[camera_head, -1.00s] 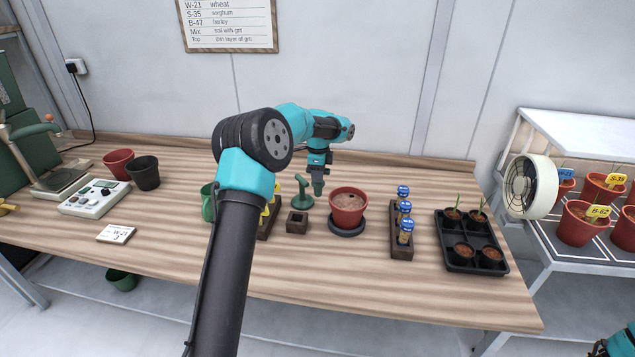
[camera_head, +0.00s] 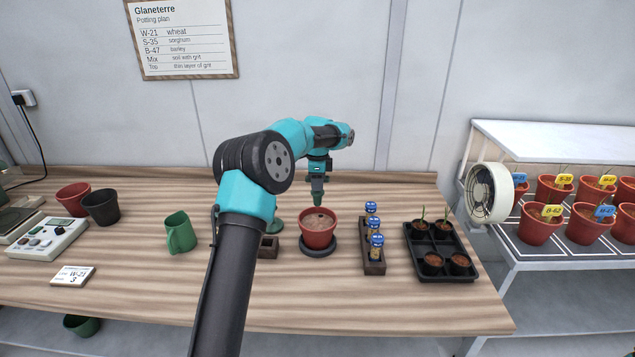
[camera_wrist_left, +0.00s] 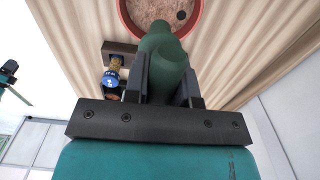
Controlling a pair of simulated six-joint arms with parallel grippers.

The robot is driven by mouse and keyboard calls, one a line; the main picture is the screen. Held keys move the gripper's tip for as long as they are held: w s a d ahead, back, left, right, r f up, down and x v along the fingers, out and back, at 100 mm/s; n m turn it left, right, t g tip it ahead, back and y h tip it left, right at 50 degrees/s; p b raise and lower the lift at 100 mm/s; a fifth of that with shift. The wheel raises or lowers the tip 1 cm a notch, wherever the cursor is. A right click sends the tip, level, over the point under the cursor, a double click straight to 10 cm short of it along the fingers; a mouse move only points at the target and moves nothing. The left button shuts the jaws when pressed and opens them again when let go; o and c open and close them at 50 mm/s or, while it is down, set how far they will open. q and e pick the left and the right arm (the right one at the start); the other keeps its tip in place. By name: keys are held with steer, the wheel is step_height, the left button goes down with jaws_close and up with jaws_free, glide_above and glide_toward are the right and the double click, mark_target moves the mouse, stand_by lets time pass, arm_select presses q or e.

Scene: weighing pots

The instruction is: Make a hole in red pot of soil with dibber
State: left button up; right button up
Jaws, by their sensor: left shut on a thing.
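The red pot of soil (camera_head: 318,239) stands on a dark saucer (camera_head: 331,252) near the middle of the bench. My left gripper (camera_head: 318,176) is shut on the green dibber (camera_head: 317,191), which points down above the pot's far side. In the left wrist view the fingers (camera_wrist_left: 165,78) grip the dibber (camera_wrist_left: 165,50), with the pot's rim (camera_wrist_left: 125,20) beyond it. A small dark round spot shows on the soil. The dibber's tip looks clear of the soil.
A tube rack (camera_head: 374,262) and a black seedling tray (camera_head: 441,275) stand right of the pot. My left forearm covers part of the bench.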

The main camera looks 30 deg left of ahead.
mark_target(318, 204)
arm_select(q)
steer(key=shift+f, duration=3.45)
steer(key=shift+f, duration=1.05)
stand_by(3.5)
